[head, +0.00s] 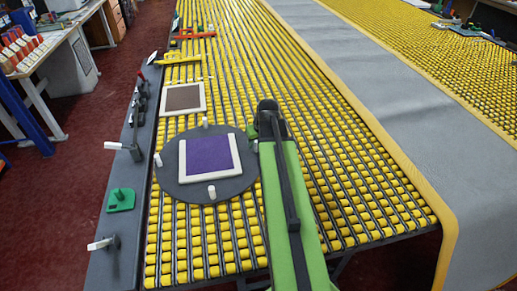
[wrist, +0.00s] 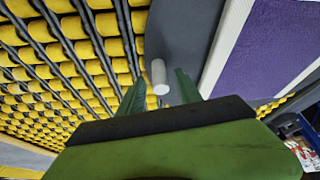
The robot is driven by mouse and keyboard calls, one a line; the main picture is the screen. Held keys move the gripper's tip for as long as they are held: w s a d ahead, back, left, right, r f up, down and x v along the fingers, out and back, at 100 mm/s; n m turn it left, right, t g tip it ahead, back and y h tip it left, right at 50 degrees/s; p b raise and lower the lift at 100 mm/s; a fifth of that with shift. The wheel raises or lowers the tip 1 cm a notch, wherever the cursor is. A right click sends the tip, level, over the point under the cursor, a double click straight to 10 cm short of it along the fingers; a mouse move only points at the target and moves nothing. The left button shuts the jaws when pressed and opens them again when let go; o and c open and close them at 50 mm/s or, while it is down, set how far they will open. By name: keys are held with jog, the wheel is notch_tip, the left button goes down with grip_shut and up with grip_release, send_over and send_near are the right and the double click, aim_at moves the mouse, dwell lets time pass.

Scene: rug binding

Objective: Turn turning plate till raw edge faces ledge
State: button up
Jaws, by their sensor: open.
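The turning plate (head: 168,184) is a dark grey disc on the yellow rollers, with white pegs around its rim. A purple rug piece (head: 209,155) lies on it. Pale binding shows on its left, right and near sides; the far side looks unbound, though this is small to see. The grey ledge (head: 125,228) runs along the left of the roller table. My gripper (wrist: 160,90) is open, with one finger on each side of a white peg (wrist: 160,74) at the plate's right rim. Contact with the peg is unclear. In the head view my arm partly hides this area.
A brown bound piece (head: 182,98) lies just beyond the plate. Yellow and red-orange tools (head: 193,34) lie farther back. Levers and a green block (head: 121,200) stand on the ledge. A long grey rug (head: 370,80) with yellow edging lies right. Rollers near the plate are clear.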

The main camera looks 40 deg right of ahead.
grip_shut()
dwell(1.4)
